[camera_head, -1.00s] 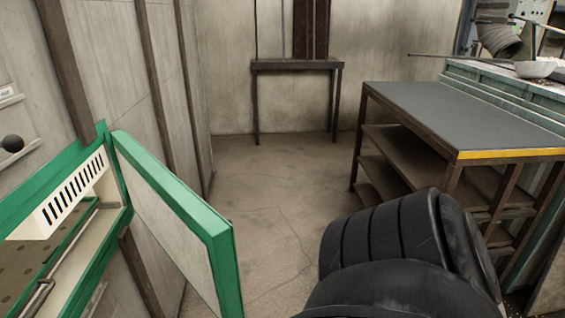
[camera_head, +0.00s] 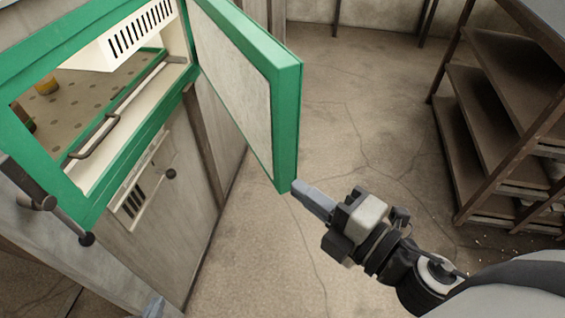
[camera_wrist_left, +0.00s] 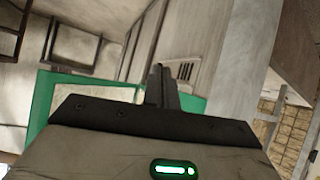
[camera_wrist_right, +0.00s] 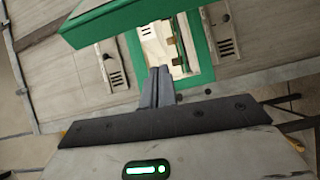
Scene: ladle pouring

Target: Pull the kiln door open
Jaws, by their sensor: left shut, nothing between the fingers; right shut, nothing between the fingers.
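The kiln door (camera_head: 285,115), a pale panel in a green frame, stands swung out from the kiln's green front (camera_head: 45,165), and the opening is uncovered. My right gripper (camera_head: 302,193) is shut and empty, its tips close to the door's lower outer corner; I cannot tell whether they touch. In the right wrist view its shut fingers (camera_wrist_right: 157,75) point toward the kiln opening (camera_wrist_right: 160,45), with the green door (camera_wrist_right: 125,20) above. My left gripper (camera_head: 153,307) shows only its tips at the bottom edge. Its shut, empty fingers (camera_wrist_left: 158,85) show in the left wrist view.
A perforated shelf (camera_head: 100,85) inside the kiln holds a small yellow item (camera_head: 46,85). A brown shelf rack (camera_head: 500,90) stands right. Bare floor (camera_head: 340,110) lies between the door and rack.

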